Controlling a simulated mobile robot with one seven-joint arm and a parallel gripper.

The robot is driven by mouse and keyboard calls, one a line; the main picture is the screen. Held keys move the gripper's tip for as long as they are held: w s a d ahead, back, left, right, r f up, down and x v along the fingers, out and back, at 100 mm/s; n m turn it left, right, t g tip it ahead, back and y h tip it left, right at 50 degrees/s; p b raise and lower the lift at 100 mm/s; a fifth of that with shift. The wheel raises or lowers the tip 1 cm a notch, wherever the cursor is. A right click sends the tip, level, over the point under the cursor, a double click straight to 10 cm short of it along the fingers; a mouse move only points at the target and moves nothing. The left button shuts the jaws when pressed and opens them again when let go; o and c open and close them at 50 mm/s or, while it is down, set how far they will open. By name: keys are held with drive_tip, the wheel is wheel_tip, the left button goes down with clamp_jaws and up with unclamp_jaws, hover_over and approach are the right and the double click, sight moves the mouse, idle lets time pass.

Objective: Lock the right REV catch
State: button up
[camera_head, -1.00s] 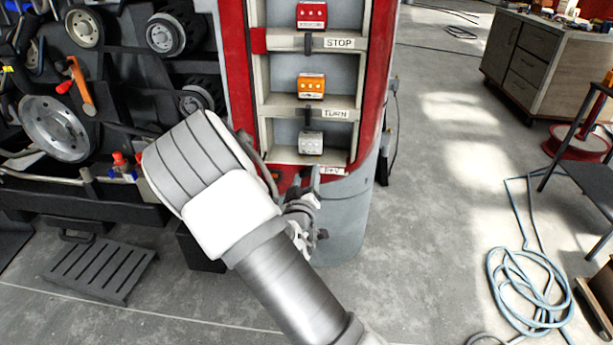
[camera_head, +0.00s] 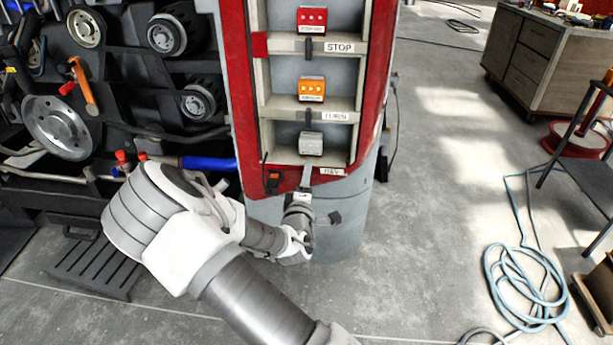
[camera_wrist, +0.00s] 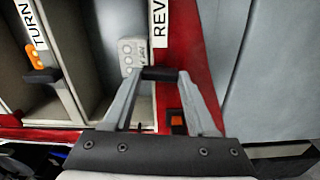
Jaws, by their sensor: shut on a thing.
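The REV catch shows in the wrist view as a short black handle (camera_wrist: 160,73) on the pale edge of the REV compartment. My gripper (camera_wrist: 161,75) is shut on it, one fingertip at each end. In the head view my gripper (camera_head: 307,172) reaches up to the lowest shelf edge, beside the REV label (camera_head: 332,171), and the catch is hidden there. The grey REV lamp unit (camera_head: 311,143) sits in the compartment just above. I cannot tell from these views whether the catch is locked.
The TURN catch (camera_head: 308,117) and STOP catch (camera_head: 308,47) stand on the shelf edges above, below orange and red lamp units. A small orange button (camera_wrist: 178,122) is on the red panel near my fingers. A rack of parts (camera_head: 100,150) is at left; a blue hose (camera_head: 525,270) lies at right.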

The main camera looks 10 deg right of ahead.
drive_tip(key=shift+f+n, duration=0.1)
drive_tip(key=shift+n, duration=0.6)
drive_tip(key=o, duration=1.4)
drive_tip(key=shift+c, duration=0.2)
drive_tip(key=p+v, duration=0.2)
drive_tip(key=v, duration=1.5)
drive_tip(key=shift+s, duration=0.25)
